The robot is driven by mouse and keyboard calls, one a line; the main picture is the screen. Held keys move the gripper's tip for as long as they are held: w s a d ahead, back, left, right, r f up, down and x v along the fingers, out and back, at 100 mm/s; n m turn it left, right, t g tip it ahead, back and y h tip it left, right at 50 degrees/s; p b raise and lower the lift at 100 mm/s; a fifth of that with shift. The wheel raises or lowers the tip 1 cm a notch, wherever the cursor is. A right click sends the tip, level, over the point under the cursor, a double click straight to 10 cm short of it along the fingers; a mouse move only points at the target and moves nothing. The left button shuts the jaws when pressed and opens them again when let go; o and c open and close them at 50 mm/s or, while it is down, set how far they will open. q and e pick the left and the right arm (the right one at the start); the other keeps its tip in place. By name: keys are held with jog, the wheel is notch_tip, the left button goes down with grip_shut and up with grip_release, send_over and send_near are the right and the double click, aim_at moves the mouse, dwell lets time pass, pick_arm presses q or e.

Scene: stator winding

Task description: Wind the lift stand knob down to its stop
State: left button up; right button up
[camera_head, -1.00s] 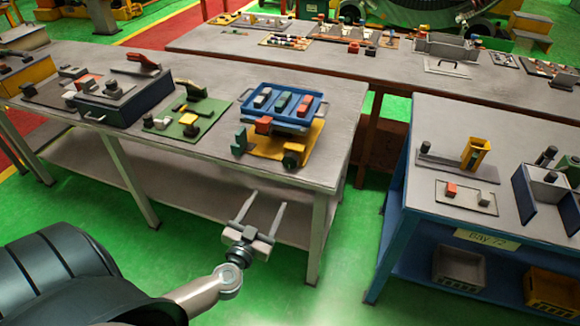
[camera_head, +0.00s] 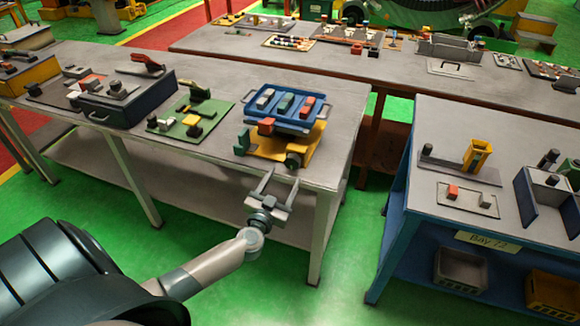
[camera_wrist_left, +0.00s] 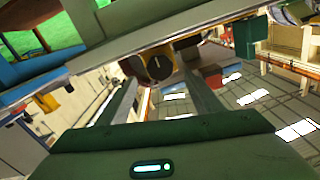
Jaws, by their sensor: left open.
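The lift stand (camera_head: 270,148) has a yellow base and carries a blue tray (camera_head: 276,119) on top. Its dark round knob (camera_head: 293,160) faces the front edge of the table. In the left wrist view the knob (camera_wrist_left: 160,67) is a black disc with a pale mark, seen beyond and between the fingertips. My left gripper (camera_head: 281,177) is open and empty, just in front of the table edge, below and slightly left of the knob and apart from it. My right gripper is not in view.
The grey table (camera_head: 230,90) also holds a green board (camera_head: 190,118) and a dark blue box (camera_head: 125,105) to the left. A blue bench (camera_head: 420,200) stands to the right, across a gap of green floor. A long table stands behind.

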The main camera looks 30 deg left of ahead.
aim_at(291, 164)
pick_arm(q)
jog(key=shift+x, duration=3.2)
jog(key=c, duration=1.1)
